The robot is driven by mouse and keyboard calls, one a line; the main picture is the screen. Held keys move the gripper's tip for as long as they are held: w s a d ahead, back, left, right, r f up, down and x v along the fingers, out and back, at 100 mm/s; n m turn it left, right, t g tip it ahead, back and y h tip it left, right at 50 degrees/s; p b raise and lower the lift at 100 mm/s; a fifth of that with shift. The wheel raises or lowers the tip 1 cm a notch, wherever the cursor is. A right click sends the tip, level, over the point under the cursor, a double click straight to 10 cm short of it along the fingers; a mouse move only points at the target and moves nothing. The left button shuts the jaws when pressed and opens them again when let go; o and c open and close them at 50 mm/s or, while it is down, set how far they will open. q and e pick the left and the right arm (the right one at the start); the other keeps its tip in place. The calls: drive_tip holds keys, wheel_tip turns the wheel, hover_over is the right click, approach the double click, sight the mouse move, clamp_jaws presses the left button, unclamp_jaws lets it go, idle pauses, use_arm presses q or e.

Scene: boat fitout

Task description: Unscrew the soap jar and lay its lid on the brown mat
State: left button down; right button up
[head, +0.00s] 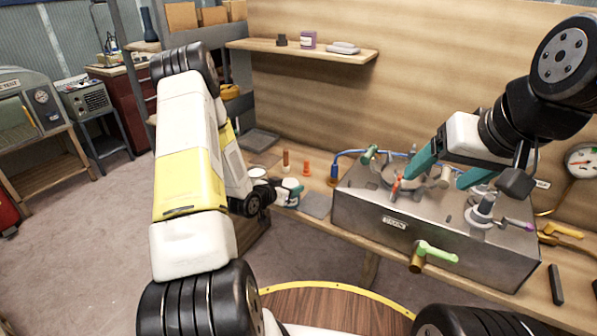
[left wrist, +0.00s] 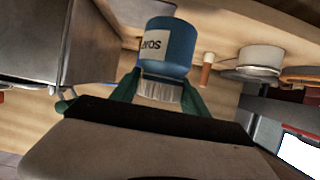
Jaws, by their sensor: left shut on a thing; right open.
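My left gripper (head: 290,190) is shut on this lid over the bench in the head view, where the jar is mostly hidden. A flat brown round thing (left wrist: 302,74), possibly the brown mat, is at the right of the left wrist view. My right gripper (head: 437,182) is open above the metal box, with its fingers apart.
The metal box (head: 372,222) with pipes and coloured handles fills the bench's right. A white pot (left wrist: 260,58) and a brown cylinder (head: 286,160) stand near my left gripper, with an orange piece (head: 306,168) beside them. A grey pad (head: 317,206) lies at the bench's front. A shelf (head: 300,51) hangs behind.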

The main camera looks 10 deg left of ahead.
use_arm(q)
drive_tip(key=shift+w+a+f, duration=0.6)
drive_tip(key=shift+w+f, duration=0.15)
drive_tip(key=shift+w, duration=1.2)
drive_tip(key=shift+w+a+f, duration=0.6)
drive_tip(key=shift+w+f, duration=0.2)
drive_tip(key=shift+w, duration=1.15)
drive_tip(key=shift+w+a+f, duration=0.6)
drive_tip(key=shift+w+f, duration=0.15)
drive_tip(key=shift+w, duration=1.2)
drive_tip(key=shift+f, duration=0.15)
drive_tip(key=c, duration=0.6)
unclamp_jaws()
drive_tip(key=shift+o, duration=0.2)
